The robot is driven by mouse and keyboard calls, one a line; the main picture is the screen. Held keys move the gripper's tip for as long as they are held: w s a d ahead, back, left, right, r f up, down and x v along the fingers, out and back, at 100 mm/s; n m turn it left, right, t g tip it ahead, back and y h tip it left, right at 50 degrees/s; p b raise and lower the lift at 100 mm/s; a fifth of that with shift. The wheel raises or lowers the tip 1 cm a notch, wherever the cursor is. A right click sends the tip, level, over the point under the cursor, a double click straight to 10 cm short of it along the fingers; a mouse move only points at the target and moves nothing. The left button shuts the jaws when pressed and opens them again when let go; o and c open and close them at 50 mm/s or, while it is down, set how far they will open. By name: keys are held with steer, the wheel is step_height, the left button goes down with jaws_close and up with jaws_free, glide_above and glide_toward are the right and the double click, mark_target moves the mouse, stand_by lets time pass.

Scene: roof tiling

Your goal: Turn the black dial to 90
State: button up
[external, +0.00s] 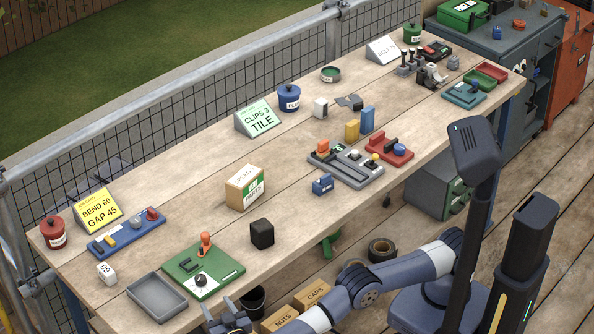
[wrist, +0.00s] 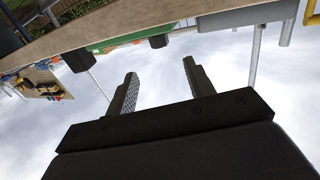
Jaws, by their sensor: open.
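A small black dial (external: 201,280) sits on the green board (external: 227,276) near the front left of the bench. The board also carries an orange upright piece (external: 205,245) and a black bracket. The dial's markings are too small to read. My gripper (external: 219,308) is open and empty, just off the bench's front edge by the board. In the wrist view, which is upside down, my gripper's two fingers (wrist: 160,68) are apart. Beyond them is the green board (wrist: 110,46) with a black knob, apparently the dial (wrist: 158,41). Nothing touches the fingers.
A grey tray (external: 157,297) lies left of the board and a black block (external: 262,234) stands right of it. Behind are a blue board (external: 127,232) and a yellow sign (external: 97,211) reading "BEND 60 GAP 45". A white cube (external: 106,273) is near the tray.

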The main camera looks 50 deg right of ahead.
steer(key=shift+r, duration=0.1)
steer(key=n+t+y, duration=0.1)
steer(key=n+y, duration=0.4)
steer(key=y, duration=0.2)
glide_toward(204, 282)
steer(key=w, duration=1.1)
steer(key=shift+w+a, duration=0.3)
steer(key=shift+c, duration=0.3)
steer(key=shift+m, duration=0.3)
steer(key=c, duration=0.9)
